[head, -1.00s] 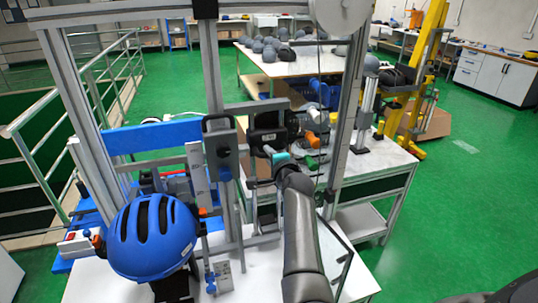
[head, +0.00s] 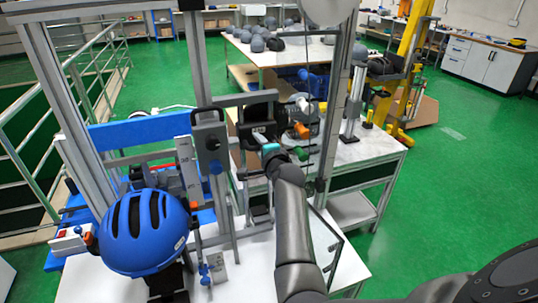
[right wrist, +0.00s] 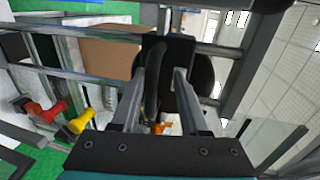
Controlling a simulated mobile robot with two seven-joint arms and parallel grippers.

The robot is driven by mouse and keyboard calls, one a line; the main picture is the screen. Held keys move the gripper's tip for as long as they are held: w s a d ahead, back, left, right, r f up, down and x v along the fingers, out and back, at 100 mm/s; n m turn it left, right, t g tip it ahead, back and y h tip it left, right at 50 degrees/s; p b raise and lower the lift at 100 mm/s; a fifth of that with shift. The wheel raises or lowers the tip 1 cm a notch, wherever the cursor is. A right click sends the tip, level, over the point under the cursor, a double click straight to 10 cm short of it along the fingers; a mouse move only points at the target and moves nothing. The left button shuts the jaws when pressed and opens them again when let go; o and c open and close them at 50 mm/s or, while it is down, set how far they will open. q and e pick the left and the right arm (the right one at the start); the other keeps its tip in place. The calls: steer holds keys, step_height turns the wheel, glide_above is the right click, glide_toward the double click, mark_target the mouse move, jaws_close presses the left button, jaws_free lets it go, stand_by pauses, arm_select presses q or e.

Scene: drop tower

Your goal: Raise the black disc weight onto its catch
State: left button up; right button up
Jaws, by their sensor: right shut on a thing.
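The black disc weight (head: 257,133) hangs within the grey frame of the tower, right of the grey carriage plate in the head view. My right gripper (head: 268,151) reaches it from the front and is shut at it. In the right wrist view the gripper (right wrist: 166,84) has its two fingers around a dark upright grip, with the rounded black disc (right wrist: 203,78) just behind. The arm and fingers hide part of the weight. I cannot make out the catch clearly. My left gripper is not in view.
A blue helmet (head: 145,230) sits at the tower's front left, beside a red and white switch box (head: 69,242). The grey carriage plate (head: 210,148) is close left of my right gripper. Tower posts (head: 340,100) rise on both sides. Green floor is free at right.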

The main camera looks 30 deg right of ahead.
steer(key=p+v, duration=0.9)
steer(key=v, duration=0.5)
steer(key=shift+s+r+p, duration=0.15)
steer(key=shift+s+p, duration=0.15)
steer(key=shift+s, duration=0.05)
steer(key=shift+a, duration=0.1)
